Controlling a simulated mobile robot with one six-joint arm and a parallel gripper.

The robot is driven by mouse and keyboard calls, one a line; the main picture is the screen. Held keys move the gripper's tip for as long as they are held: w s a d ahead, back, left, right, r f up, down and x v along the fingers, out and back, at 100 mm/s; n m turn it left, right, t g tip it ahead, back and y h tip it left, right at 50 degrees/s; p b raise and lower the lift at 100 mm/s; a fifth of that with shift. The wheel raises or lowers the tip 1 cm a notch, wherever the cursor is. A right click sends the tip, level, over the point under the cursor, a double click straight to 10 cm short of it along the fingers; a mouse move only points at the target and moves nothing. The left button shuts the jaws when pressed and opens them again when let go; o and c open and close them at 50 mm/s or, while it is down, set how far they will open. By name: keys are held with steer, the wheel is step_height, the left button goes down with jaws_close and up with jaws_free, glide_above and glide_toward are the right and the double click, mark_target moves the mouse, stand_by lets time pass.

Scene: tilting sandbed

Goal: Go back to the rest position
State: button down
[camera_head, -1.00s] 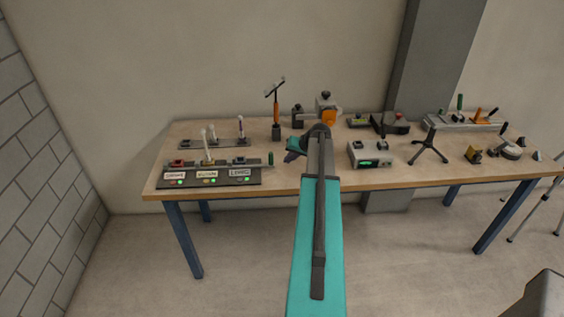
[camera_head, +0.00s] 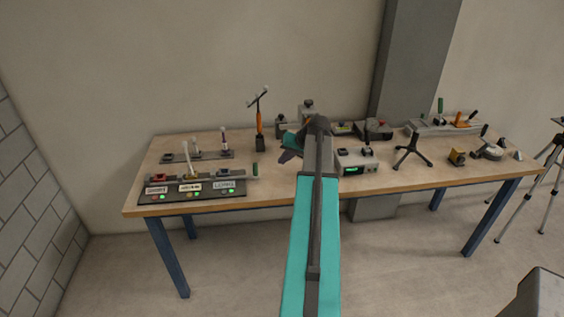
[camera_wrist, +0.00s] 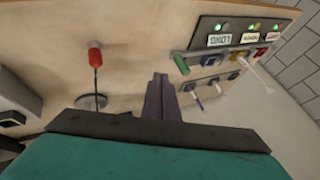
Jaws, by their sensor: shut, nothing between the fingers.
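My gripper (camera_head: 287,156) is above the middle of the wooden table (camera_head: 290,186), at the end of my teal arm, which reaches forward from the bottom of the head view. Its dark fingers point down and left and are closed together with nothing between them. In the wrist view the purplish-grey fingers (camera_wrist: 160,84) lie side by side over the tabletop. They look clear of the labelled panel (camera_wrist: 235,37). My own arm hides part of the table in the head view.
The labelled panel (camera_head: 190,191) with lit indicators is at the table's left. An orange-handled stand (camera_head: 259,122) is behind my gripper. A grey box with a green display (camera_head: 355,162) and a black tripod stand (camera_head: 412,150) are to the right. A red-topped rod (camera_wrist: 95,58) shows in the wrist view.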

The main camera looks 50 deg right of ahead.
stand_by(0.5)
